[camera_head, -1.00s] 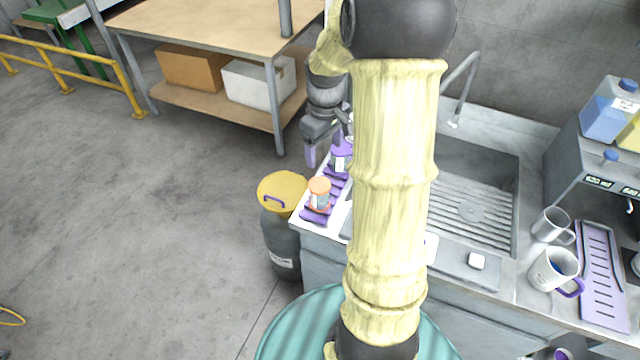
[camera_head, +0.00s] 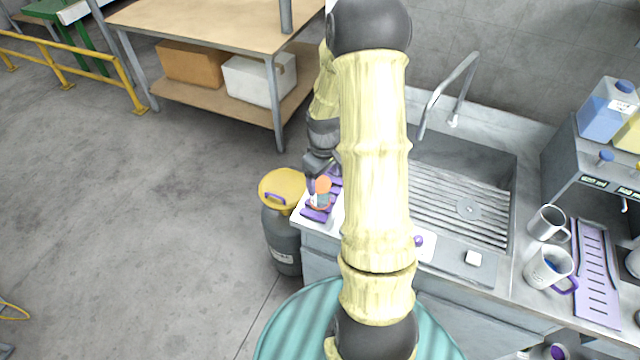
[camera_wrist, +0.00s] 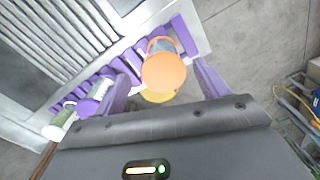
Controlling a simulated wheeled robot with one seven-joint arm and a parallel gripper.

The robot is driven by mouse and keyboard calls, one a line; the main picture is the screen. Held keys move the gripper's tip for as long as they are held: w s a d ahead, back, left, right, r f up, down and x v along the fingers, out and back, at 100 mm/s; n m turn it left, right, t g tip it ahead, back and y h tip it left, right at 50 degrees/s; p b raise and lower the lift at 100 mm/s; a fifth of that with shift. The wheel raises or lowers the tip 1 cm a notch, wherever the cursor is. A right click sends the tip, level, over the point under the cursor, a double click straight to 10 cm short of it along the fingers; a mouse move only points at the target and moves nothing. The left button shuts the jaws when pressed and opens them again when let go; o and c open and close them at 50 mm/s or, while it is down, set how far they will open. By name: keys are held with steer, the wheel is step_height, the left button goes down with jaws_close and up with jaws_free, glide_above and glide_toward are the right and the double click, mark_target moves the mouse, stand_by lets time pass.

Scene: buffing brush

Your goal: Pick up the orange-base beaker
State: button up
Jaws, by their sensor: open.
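The orange-base beaker (camera_head: 323,185) stands on a purple rack at the front left corner of the counter. In the wrist view its round orange face (camera_wrist: 163,73) is towards the camera, with an orange ring beyond it. My gripper (camera_wrist: 161,70) is open, with one purple finger on each side of the beaker in that view. I cannot tell whether either finger touches it. In the head view my gripper (camera_head: 316,182) is right at the beaker, and my arm hides part of the rack.
A purple-trimmed beaker (camera_wrist: 96,91) and a green-and-white one (camera_wrist: 62,120) stand farther along the purple rack (camera_wrist: 188,36). A yellow-lidded drum (camera_head: 283,187) stands beside the counter. The sink (camera_head: 465,190) and mugs (camera_head: 550,267) are to the right.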

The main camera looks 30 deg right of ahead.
mark_target(320, 183)
steer(key=shift+f, duration=0.55)
steer(key=shift+f, duration=0.1)
steer(key=shift+w+a+f+p, duration=0.15)
steer(key=shift+f+p, duration=0.25)
steer(key=shift+f, duration=0.45)
steer(key=shift+w+a+f+p, duration=0.1)
steer(key=shift+w+f+p, duration=0.2)
steer(key=shift+f, duration=0.5)
steer(key=shift+w+a+f+p, duration=0.1)
steer(key=shift+f+p, duration=0.35)
steer(key=shift+f, duration=0.4)
steer(key=c, duration=0.9)
steer(key=shift+c, duration=0.2)
steer(key=shift+r, duration=0.1)
step_height(320, 183, up, 10)
steer(key=shift+f+b, duration=0.1)
steer(key=shift+b, duration=1.15)
